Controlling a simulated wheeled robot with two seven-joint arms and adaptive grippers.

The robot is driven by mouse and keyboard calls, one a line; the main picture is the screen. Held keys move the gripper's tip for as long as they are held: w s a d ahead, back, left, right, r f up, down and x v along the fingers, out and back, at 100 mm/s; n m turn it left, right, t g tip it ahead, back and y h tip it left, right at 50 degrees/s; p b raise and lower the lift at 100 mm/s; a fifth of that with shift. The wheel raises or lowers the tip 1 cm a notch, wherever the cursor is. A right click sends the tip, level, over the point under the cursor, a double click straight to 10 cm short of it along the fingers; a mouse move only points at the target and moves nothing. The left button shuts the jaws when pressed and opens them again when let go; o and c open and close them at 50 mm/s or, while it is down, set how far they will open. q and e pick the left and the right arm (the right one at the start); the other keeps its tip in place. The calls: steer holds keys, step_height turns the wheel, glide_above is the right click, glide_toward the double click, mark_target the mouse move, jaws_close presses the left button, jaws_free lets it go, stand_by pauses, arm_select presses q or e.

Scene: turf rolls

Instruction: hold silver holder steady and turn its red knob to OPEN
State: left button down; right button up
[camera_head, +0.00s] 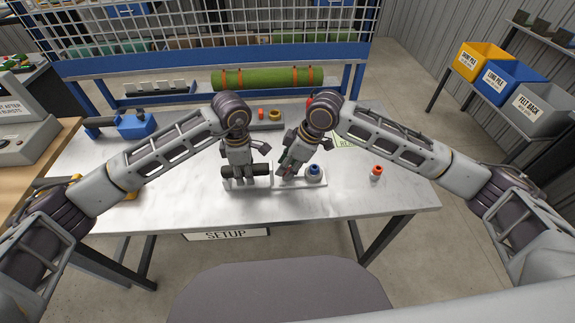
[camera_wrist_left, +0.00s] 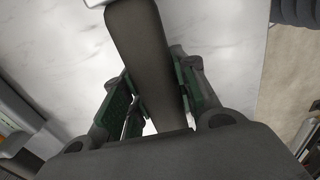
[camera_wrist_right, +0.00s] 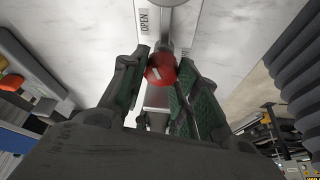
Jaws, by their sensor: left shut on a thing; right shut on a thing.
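The silver holder (camera_head: 272,184) lies on the table in front of me, with a dark bar-shaped grip (camera_head: 262,169) at its left part and a blue-topped round part (camera_head: 314,169) at its right end. My left gripper (camera_head: 240,182) is shut on the dark grip, which runs between its fingers in the left wrist view (camera_wrist_left: 145,60). My right gripper (camera_head: 284,174) is shut on the red knob (camera_wrist_right: 160,69), which has a white mark on its face. An OPEN label (camera_wrist_right: 144,20) shows beyond the knob, up and to its left. The head view hides the knob behind my gripper.
A small red-topped piece (camera_head: 376,172) stands right of the holder. A grey tray (camera_head: 267,124) with small parts lies behind my grippers. A blue tool (camera_head: 135,125) sits at the back left. A green turf roll (camera_head: 266,78) lies behind the table. The table's front is clear.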

steer(key=o, duration=0.7)
steer(key=shift+o, duration=0.2)
steer(key=v, duration=1.2)
steer(key=shift+d, duration=0.1)
arm_select(q)
steer(key=c, duration=1)
jaws_free()
steer(key=shift+c, duration=0.2)
